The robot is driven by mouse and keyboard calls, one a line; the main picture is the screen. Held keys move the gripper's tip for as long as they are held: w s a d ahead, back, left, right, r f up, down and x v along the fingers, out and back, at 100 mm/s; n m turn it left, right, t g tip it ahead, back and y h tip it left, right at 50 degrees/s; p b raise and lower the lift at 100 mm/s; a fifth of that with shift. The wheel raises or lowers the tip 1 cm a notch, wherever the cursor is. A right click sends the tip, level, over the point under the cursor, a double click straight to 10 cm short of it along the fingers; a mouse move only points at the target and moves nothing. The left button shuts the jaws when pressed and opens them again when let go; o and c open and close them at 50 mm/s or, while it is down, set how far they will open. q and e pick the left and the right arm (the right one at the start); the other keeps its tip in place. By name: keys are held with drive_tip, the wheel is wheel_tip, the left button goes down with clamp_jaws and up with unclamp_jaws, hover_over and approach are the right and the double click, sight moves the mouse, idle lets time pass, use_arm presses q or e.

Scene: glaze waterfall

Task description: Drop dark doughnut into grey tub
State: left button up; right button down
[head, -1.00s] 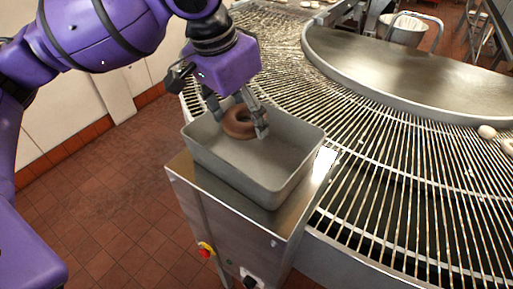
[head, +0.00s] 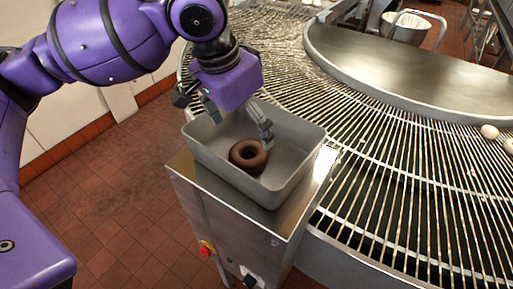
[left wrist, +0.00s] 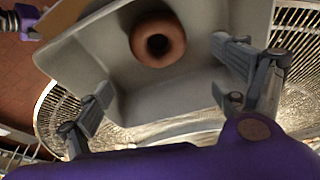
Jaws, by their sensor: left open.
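The dark doughnut (head: 248,156) is inside the grey tub (head: 292,187), toward the near left of its floor. It also shows in the left wrist view (left wrist: 158,55), near the top, with the tub's wall (left wrist: 75,62) around it. My left gripper (head: 241,121) is over the far part of the tub, open, with its fingers apart from the doughnut. In the left wrist view the gripper (left wrist: 165,105) has its fingers spread wide with nothing between them. My right gripper is not in view.
The tub stands on a steel cabinet (head: 190,195) with a red knob (head: 206,248) on its front. A curved wire-rack conveyor (head: 400,170) lies to the right, with pale doughnuts (head: 489,132) at the far right. Tiled floor is open at left.

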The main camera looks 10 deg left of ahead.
use_arm(q)
drive_tip(key=v, duration=1.2)
idle(0.3)
